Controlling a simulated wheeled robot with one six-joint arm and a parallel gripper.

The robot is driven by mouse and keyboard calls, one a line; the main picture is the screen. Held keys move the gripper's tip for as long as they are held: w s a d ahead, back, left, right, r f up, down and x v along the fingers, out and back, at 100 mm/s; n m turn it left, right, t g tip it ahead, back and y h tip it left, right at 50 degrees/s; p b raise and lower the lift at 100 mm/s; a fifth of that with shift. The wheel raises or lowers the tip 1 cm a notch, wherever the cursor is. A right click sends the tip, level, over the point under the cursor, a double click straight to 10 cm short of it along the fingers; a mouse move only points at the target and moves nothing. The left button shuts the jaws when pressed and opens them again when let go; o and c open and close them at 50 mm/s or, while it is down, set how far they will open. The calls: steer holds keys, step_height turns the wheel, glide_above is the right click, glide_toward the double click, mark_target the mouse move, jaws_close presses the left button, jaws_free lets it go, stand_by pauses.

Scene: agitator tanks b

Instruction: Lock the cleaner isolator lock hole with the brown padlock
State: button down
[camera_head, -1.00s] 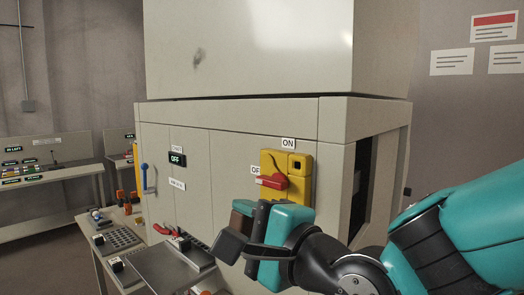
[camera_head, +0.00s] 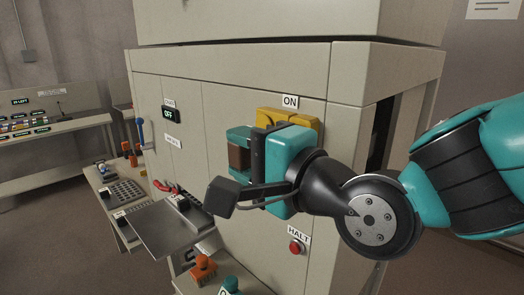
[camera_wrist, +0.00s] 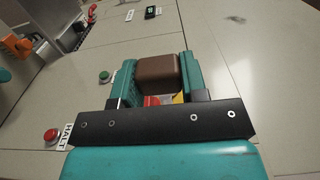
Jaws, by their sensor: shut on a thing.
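My gripper (camera_head: 240,150) is shut on the brown padlock (camera_head: 238,157), in front of the cabinet face. In the wrist view the padlock (camera_wrist: 158,74) sits between the two teal fingers, its brown body facing the camera. The yellow isolator (camera_head: 290,117) is on the cabinet below the ON label, mostly hidden behind my gripper in the head view. Small bits of red and yellow show past the padlock in the wrist view. The lock hole and the padlock's shackle are hidden, so I cannot tell whether they touch.
A red HALT button (camera_head: 295,247) is on the cabinet below my gripper. A metal tray (camera_head: 165,228) juts out to the left. An orange padlock-like object (camera_head: 204,267) and a teal one (camera_head: 231,286) stand low in front. A blue handle (camera_head: 141,133) is at the cabinet's left.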

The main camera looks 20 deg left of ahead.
steer(key=shift+w+d+f+b, duration=0.1)
steer(key=shift+w+d+b, duration=0.2)
steer(key=shift+w, duration=0.2)
steer(key=shift+w+d+f+b, duration=0.1)
steer(key=shift+w+d+b, duration=0.1)
steer(key=shift+w+b, duration=0.25)
steer(key=shift+w+d+r+b, duration=0.1)
steer(key=shift+w+d+b, duration=0.25)
steer(key=shift+w, duration=0.5)
steer(key=shift+w+d+r+b, duration=0.1)
steer(key=shift+w+d+b, duration=0.2)
steer(key=shift+w, duration=0.5)
steer(key=shift+w+d, duration=0.1)
steer(key=shift+w+d+b, duration=0.2)
steer(key=shift+w, duration=0.3)
steer(key=shift+w+d+b, duration=0.15)
steer(key=shift+w, duration=0.3)
steer(key=shift+w, duration=0.1)
steer(key=shift+w+d, duration=0.25)
steer(key=shift+w, duration=0.25)
